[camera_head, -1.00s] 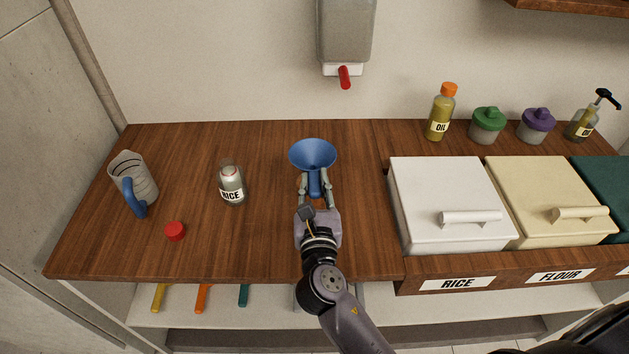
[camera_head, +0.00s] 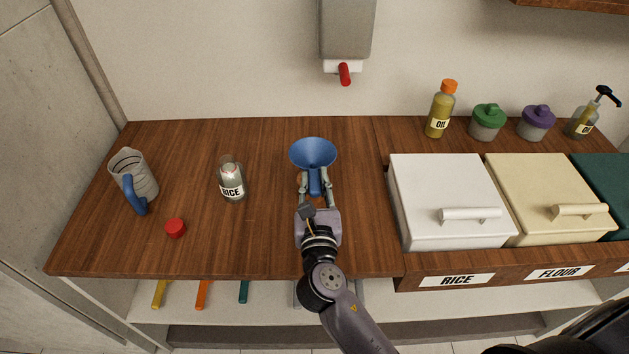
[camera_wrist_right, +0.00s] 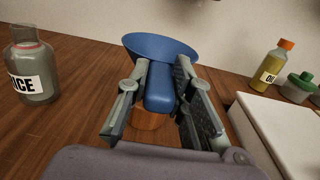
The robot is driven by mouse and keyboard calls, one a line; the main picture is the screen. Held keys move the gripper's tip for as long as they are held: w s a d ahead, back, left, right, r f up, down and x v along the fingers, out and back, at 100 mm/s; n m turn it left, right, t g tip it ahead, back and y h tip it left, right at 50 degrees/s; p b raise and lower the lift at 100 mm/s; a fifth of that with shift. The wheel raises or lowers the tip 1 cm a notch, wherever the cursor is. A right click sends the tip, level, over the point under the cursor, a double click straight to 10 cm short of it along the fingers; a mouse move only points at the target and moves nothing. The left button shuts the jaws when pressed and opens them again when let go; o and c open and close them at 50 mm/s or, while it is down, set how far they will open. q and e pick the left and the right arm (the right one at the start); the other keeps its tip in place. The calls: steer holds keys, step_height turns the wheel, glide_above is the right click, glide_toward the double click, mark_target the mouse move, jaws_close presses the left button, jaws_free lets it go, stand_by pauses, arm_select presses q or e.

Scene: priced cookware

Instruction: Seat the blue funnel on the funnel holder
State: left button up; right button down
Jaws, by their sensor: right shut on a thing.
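The blue funnel (camera_head: 313,153) is upright, wide mouth up, over the middle of the wooden counter. A lighter brown, rounded wooden piece (camera_wrist_right: 150,121), perhaps the funnel holder, shows below the spout between the fingers. It is mostly hidden, and I cannot tell whether the funnel touches it. My left gripper is not in view.
An open glass jar labelled RICE (camera_head: 231,180), a red cap (camera_head: 175,228) and a measuring cup (camera_head: 133,182) stand to the left. A white rice bin (camera_head: 440,190) is close on the right. A dispenser (camera_head: 346,30) hangs on the wall behind.

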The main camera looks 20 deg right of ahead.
steer(key=shift+f, duration=0.1)
stand_by(0.3)
steer(key=shift+f+b, duration=0.9)
steer(key=shift+f, duration=0.25)
steer(key=shift+r+p, duration=0.1)
steer(key=shift+p, duration=0.2)
steer(key=shift+f, duration=0.2)
stand_by(0.6)
steer(key=shift+f+b, duration=0.45)
steer(key=shift+f, duration=0.15)
steer(key=c, duration=1.3)
jaws_free()
steer(key=shift+c, duration=0.2)
steer(key=shift+o, duration=0.5)
